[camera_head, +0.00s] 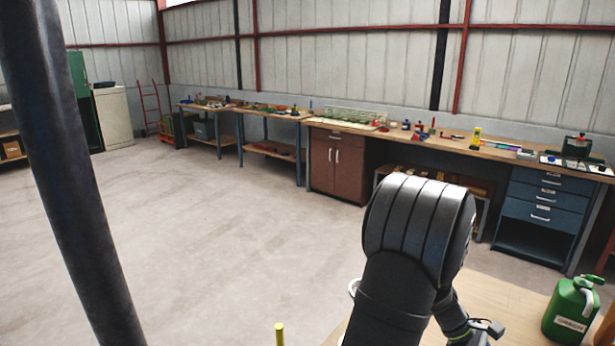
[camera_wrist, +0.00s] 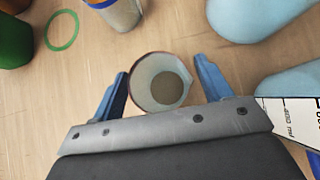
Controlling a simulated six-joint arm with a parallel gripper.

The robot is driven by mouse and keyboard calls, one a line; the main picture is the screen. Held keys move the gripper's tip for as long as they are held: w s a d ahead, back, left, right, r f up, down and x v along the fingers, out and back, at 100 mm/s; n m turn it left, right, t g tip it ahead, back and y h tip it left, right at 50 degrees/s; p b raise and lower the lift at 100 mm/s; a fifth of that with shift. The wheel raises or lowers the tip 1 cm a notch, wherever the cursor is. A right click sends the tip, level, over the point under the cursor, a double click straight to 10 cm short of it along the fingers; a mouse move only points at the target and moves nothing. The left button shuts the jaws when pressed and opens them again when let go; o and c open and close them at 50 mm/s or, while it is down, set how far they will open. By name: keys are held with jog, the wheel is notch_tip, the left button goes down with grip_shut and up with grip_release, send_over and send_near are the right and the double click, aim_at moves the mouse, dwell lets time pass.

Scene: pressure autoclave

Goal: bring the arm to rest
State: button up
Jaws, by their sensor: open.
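My gripper (camera_wrist: 161,68) is open in the wrist view, its two blue fingers spread apart. A round, pale cup-like vessel (camera_wrist: 163,90) with a grey-brown bottom or content shows between the fingers, with a visible gap on each side. I cannot tell how far below the fingertips it stands. In the head view, my dark arm reaches over the wooden table (camera_head: 510,300) at lower right, and the gripper's fingers are not clearly visible there.
A green jerrycan (camera_head: 570,312) stands on the table's right side. Around the vessel are a green ring (camera_wrist: 62,31), a glass container (camera_wrist: 122,12), pale blue rounded objects (camera_wrist: 295,90) and a printed card (camera_wrist: 290,117). Workbenches (camera_head: 340,130) line the back wall; the floor at left is clear.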

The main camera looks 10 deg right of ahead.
jog(key=shift+w+r, duration=0.1)
jog(key=shift+r, duration=1.85)
